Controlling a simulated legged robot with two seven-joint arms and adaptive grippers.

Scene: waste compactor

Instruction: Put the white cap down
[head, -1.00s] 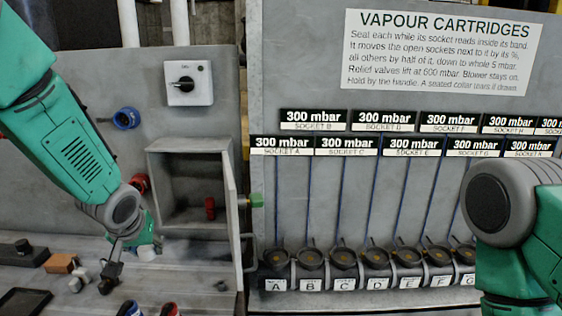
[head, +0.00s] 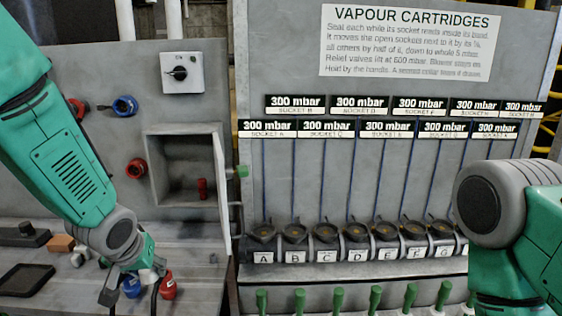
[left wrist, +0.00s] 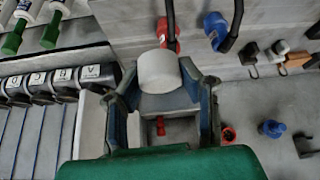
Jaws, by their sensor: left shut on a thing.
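The white cap (left wrist: 158,70) is a short pale cylinder. My left gripper (left wrist: 160,88) is shut on it, with one finger on each side, in the left wrist view. In the head view my left gripper (head: 134,288) hangs low over the left bench, in front of the open cabinet. I cannot make out the cap there, and cannot tell how far it is above the bench. My right arm shows at the right edge, but its gripper is outside the picture.
The open cabinet (head: 180,195) holds a small red item (head: 202,188). A dark tray (head: 25,280) lies at left. Lettered sockets (head: 325,245) line the right panel.

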